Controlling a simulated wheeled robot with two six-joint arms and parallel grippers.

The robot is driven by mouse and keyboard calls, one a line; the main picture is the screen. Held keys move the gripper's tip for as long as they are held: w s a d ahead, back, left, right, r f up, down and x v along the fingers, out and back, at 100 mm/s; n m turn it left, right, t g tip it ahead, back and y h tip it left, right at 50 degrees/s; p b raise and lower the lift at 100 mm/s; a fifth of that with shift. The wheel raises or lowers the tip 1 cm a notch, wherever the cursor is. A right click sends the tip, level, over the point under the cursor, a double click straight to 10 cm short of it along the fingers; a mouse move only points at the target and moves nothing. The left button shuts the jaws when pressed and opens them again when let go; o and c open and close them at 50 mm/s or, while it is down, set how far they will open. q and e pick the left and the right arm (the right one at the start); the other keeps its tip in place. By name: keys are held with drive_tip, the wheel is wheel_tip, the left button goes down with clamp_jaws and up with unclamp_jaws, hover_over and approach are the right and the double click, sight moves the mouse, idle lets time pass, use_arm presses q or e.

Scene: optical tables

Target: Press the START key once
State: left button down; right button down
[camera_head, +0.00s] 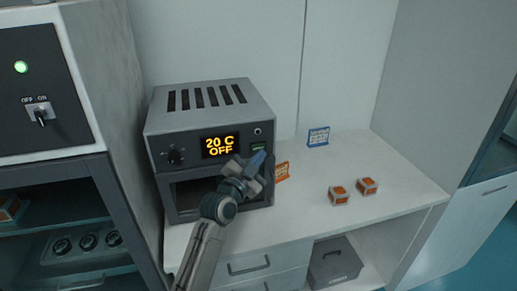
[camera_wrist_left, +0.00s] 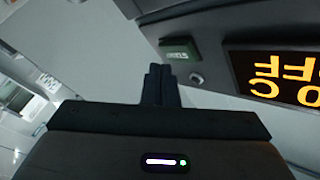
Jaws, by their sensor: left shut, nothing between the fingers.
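The grey oven (camera_head: 210,105) stands on the white bench, its display (camera_head: 220,145) reading "20 C OFF". A small green key (camera_head: 259,147), likely START, is on the panel right of the display. In the left wrist view the key (camera_wrist_left: 179,49) appears with its lettering upside down and too small to read surely. My left gripper (camera_head: 257,161) is shut and empty, just below and in front of the key. In the left wrist view its fingertips (camera_wrist_left: 160,68) point just left of the key; I cannot tell whether they touch. My right gripper is not in view.
An orange card (camera_head: 282,172), a blue card (camera_head: 318,137) and two orange-topped boxes (camera_head: 339,195) are on the bench, which is otherwise clear at right.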

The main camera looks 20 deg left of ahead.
use_arm(q)
drive_tip(key=shift+w+a, duration=0.1)
idle(0.6)
drive_tip(key=shift+w+a+b, duration=0.15)
drive_tip(key=shift+w+b, duration=0.1)
drive_tip(key=shift+b, duration=0.05)
drive_tip(key=shift+w+a, duration=0.2)
drive_tip(key=shift+w, duration=0.1)
idle(0.6)
drive_tip(key=shift+s, duration=0.1)
idle(0.3)
drive_tip(key=shift+s+d, duration=0.45)
drive_tip(key=shift+s, duration=0.15)
drive_tip(key=shift+s+d, duration=0.7)
drive_tip(key=shift+s, duration=0.35)
drive_tip(key=shift+s+d, duration=0.7)
drive_tip(key=shift+s, duration=0.3)
